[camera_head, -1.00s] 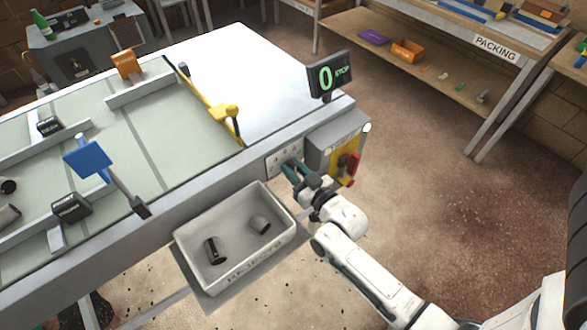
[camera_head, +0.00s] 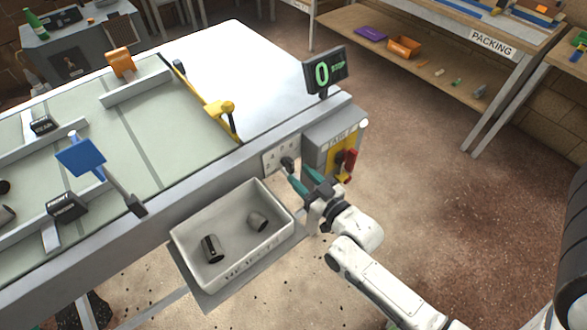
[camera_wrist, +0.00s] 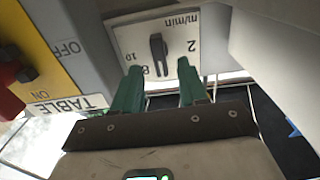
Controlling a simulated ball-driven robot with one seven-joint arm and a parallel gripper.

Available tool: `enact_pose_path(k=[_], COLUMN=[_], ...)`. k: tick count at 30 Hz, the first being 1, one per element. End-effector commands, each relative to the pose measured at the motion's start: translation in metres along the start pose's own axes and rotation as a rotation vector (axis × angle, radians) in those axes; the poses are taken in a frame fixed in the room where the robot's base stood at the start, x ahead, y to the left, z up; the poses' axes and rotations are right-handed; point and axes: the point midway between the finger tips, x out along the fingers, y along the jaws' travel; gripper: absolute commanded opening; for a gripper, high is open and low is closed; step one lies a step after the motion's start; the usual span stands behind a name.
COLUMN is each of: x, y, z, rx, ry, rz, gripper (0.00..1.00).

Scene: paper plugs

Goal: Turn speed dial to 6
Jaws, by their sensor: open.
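The speed dial's black knob (camera_head: 288,163) sits on a pale scale plate (camera_head: 272,162) on the conveyor's side. In the wrist view the narrow knob (camera_wrist: 158,54) stands nearly vertical on the plate, with "m/min", 2, 8 and 10 readable; I cannot tell which end is the pointer. My gripper (camera_head: 304,179) is open, its teal fingers in front of and below the dial. In the wrist view the fingertips of my gripper (camera_wrist: 159,68) are apart, with nothing between them. The display (camera_head: 325,71) shows a green 0.
A grey and yellow switch box (camera_head: 338,150) with a red handle (camera_head: 349,163) is right of the dial. Blue and orange paddles stand over the belt. The floor to the right is clear.

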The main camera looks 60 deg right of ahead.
Motion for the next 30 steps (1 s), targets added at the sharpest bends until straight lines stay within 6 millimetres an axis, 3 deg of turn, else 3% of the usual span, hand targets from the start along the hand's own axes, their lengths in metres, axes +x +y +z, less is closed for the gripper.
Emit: enact_pose_path(k=[3, 10, 30], x=[-0.024, -0.051, -0.057], y=[0.0, 0.0, 0.0], z=[0.003, 0.001, 0.0], rx=[-0.001, 0.001, 0.001], ry=[-0.003, -0.001, 0.0], rz=[0.0, 0.0, 0.0], gripper=[0.43, 0.43, 0.43])
